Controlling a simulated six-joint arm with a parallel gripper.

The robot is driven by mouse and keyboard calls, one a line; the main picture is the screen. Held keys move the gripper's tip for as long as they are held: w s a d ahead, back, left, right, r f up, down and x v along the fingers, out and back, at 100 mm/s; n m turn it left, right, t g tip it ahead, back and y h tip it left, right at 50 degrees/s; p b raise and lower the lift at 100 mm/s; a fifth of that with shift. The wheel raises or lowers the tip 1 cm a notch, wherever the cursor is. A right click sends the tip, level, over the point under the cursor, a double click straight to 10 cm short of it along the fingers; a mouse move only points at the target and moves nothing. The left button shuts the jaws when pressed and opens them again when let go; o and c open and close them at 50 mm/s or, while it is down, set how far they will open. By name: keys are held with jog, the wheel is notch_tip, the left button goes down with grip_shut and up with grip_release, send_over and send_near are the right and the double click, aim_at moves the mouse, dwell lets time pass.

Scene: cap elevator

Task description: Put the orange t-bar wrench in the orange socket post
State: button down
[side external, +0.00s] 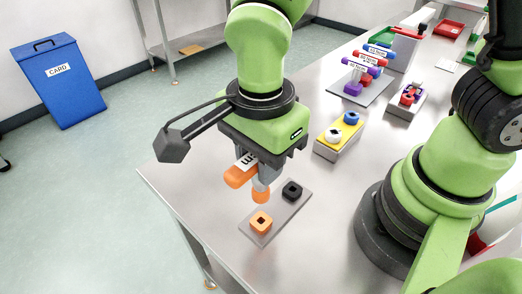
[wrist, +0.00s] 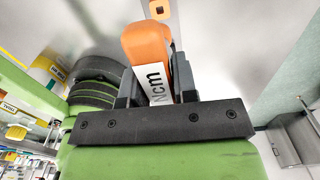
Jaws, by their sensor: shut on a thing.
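The orange t-bar wrench (side external: 235,178) has a thick orange handle with a white label reading "Ncm". My gripper (side external: 256,168) is shut on it, and the handle lies across the jaws. Its orange lower end (side external: 261,190) points down and appears to be above the grey plate, apart from the post. The orange socket post (side external: 262,222) has a square hole and sits at the plate's near end. In the wrist view the wrench (wrist: 147,45) fills the space between my jaws (wrist: 158,92), and the orange post (wrist: 160,8) shows at the top edge beyond it.
The grey plate (side external: 276,214) also bears a black socket post (side external: 292,190). A yellow-topped block (side external: 340,134) with blue and white posts stands behind it. Further back are a grey block with red and purple posts (side external: 407,97) and a rack of coloured wrenches (side external: 368,70). The table's left edge is close.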

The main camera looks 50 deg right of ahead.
aim_at(261, 193)
jog(key=shift+f, duration=3.1)
jog(key=shift+f, duration=0.5)
jog(key=c, duration=0.8)
grip_release()
notch_tip(261, 193, up, 10)
jog(key=shift+f, duration=0.1)
